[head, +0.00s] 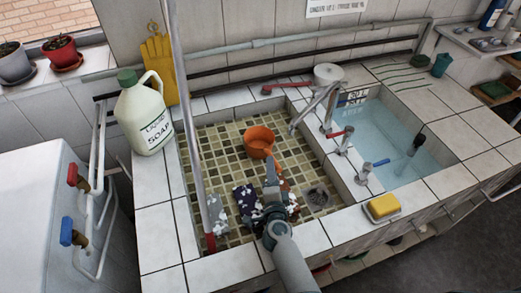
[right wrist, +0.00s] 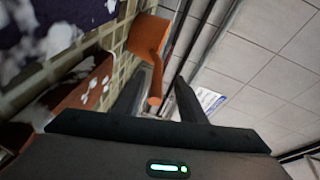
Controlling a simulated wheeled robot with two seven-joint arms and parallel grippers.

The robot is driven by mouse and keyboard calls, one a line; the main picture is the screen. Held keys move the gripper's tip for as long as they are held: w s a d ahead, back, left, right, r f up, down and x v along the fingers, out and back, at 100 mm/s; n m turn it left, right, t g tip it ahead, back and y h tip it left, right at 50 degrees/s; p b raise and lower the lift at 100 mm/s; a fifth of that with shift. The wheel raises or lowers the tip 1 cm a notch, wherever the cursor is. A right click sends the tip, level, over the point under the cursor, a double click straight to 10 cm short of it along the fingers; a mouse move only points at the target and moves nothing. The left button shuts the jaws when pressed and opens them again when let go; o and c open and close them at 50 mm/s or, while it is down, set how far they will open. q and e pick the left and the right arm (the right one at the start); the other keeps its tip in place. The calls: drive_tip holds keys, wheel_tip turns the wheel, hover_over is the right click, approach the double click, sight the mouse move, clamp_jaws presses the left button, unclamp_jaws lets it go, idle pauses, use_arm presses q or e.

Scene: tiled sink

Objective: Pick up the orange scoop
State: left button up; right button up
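The orange scoop (head: 259,142) is in the tiled left basin (head: 215,150), its cup toward the back and its handle toward my right gripper (head: 273,172). In the right wrist view, the scoop (right wrist: 150,38) lies ahead of my right gripper (right wrist: 158,90). The two dark fingers stand apart, with the end of the handle showing between them and a gap on at least one side. The gripper looks open; no firm contact shows. My left gripper is not in view.
A dark, foam-spotted cloth or box (head: 247,198) lies beside my right gripper in the basin. A metal pole (head: 190,110) rises at the left. A soap jug (head: 143,115) stands on the left rim. A yellow sponge (head: 384,205) sits at the front right; the right basin (head: 375,135) holds water.

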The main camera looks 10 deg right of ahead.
drive_tip(key=shift+w+d+f, duration=0.15)
drive_tip(key=shift+w+d, duration=0.1)
drive_tip(key=shift+w, duration=0.55)
drive_tip(key=shift+w+d+f, duration=0.2)
drive_tip(key=shift+w, duration=0.6)
drive_tip(key=shift+w+d+f, duration=0.15)
drive_tip(key=shift+w+d, duration=0.1)
drive_tip(key=shift+w, duration=0.55)
clamp_jaws()
